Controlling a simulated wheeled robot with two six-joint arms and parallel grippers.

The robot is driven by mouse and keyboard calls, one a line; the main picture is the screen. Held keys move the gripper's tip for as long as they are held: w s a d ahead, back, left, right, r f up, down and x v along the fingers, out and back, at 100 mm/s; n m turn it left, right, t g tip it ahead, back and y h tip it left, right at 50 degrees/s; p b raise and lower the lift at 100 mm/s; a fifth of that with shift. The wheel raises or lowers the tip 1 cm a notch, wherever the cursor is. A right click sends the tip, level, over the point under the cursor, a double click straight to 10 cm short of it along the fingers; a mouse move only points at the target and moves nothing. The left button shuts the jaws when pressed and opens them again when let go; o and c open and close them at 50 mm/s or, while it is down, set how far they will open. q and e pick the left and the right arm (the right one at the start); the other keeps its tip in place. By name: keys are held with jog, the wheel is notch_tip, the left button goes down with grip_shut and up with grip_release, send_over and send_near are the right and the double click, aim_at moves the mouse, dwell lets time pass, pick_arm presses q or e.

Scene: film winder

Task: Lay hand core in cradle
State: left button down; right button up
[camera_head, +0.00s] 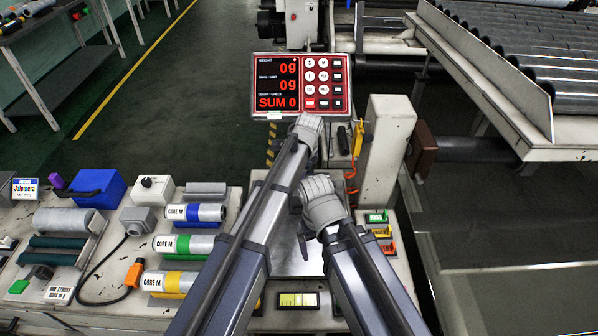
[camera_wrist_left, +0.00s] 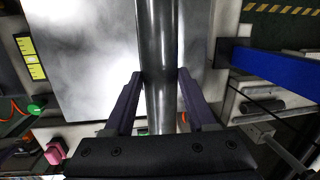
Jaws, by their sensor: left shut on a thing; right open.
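My left gripper (camera_wrist_left: 160,78) is shut on a long dark grey cylinder, the hand core (camera_wrist_left: 157,35), in the left wrist view. The core runs between the two fingers, above a shiny metal plate (camera_wrist_left: 90,60). In the head view my left gripper (camera_head: 308,130) is in front of the scale display, and its fingers and the core are mostly hidden. My right gripper (camera_head: 320,203) is lower and nearer, over the plate (camera_head: 288,262); it is open, with its fingers largely hidden. I cannot tell which part is the cradle.
The red scale display (camera_head: 301,86) stands behind the grippers. Left are labelled cores (camera_head: 185,245), green rollers (camera_head: 57,245) and a blue box (camera_head: 98,188). Right are a white post (camera_head: 388,150), small coloured trays (camera_head: 378,225) and a roller table (camera_head: 530,60). A yellow gauge (camera_head: 297,299) is in front.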

pick_arm(q)
jog(key=shift+f, duration=0.1)
pick_arm(e)
jog(key=shift+f, duration=0.15)
pick_arm(q)
notch_tip(320, 180, down, 10)
jog(key=b, duration=1)
jog(key=shift+f, duration=0.15)
pick_arm(e)
notch_tip(320, 180, down, 10)
jog(key=shift+f, duration=0.1)
pick_arm(q)
jog(key=shift+c, duration=0.7)
grip_release()
jog(key=r+p, duration=0.5)
jog(key=s+r+p, duration=0.1)
jog(key=r+p, duration=0.1)
jog(key=r, duration=0.1)
jog(key=shift+d, duration=0.4)
pick_arm(e)
notch_tip(320, 180, up, 8)
